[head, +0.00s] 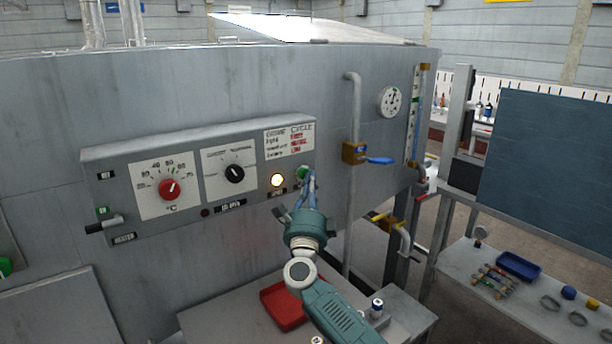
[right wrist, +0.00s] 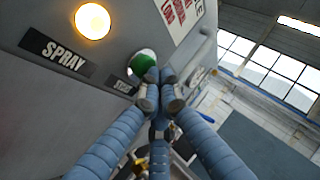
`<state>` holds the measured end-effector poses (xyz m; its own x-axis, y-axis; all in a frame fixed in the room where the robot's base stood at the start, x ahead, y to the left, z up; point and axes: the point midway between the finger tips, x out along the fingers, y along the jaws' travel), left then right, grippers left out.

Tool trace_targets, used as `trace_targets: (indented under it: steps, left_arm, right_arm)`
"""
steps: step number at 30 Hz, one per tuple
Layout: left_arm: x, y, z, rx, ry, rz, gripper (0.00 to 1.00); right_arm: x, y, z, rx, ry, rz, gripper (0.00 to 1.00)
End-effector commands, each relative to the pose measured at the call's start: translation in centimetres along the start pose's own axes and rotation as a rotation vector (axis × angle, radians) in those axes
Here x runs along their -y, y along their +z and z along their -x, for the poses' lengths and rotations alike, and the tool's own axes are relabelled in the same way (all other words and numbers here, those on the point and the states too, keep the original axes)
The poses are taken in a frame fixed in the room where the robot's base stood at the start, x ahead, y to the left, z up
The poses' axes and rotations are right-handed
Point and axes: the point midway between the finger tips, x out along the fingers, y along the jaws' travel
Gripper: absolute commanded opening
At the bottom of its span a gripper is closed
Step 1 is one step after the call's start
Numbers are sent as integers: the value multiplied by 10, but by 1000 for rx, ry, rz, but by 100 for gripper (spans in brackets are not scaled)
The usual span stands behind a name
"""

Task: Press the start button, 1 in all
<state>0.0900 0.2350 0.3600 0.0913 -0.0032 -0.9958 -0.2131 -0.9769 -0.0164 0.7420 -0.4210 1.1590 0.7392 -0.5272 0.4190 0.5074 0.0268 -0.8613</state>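The green start button (head: 302,172) sits at the right end of the grey control panel (head: 130,162), right of a lit yellow lamp (head: 277,181). In the right wrist view the green button (right wrist: 143,65) has a pale ring, and a partly hidden label lies below it. My right gripper (head: 308,182) is just below and right of the button. Its blue fingers are drawn together at the tips in the right wrist view (right wrist: 161,90), with nothing seen between them. The tips overlap the button's lower right edge; I cannot tell whether they touch it. My left gripper is not in view.
The panel also has a red knob (head: 169,189) and a black knob (head: 234,174). A vertical pipe with a blue-handled valve (head: 378,160) stands right of the button. A red tray (head: 284,304) lies below on a grey surface. A dark blue board (head: 550,165) stands at right.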

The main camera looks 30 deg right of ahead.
Motion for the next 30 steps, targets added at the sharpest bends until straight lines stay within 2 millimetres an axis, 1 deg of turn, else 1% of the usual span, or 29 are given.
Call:
trace_targets:
  steps: [7, 17, 20, 30]
  left_arm:
    - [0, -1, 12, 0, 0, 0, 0]
    - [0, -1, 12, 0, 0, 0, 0]
    - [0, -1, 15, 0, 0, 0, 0]
    - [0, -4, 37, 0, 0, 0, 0]
  right_arm:
    - [7, -5, 9, 1, 3, 0, 0]
    - [7, -7, 12, 0, 1, 0, 0]
    - [9, -9, 13, 0, 2, 0, 0]
    - [27, -25, 36, 0, 3, 0, 0]
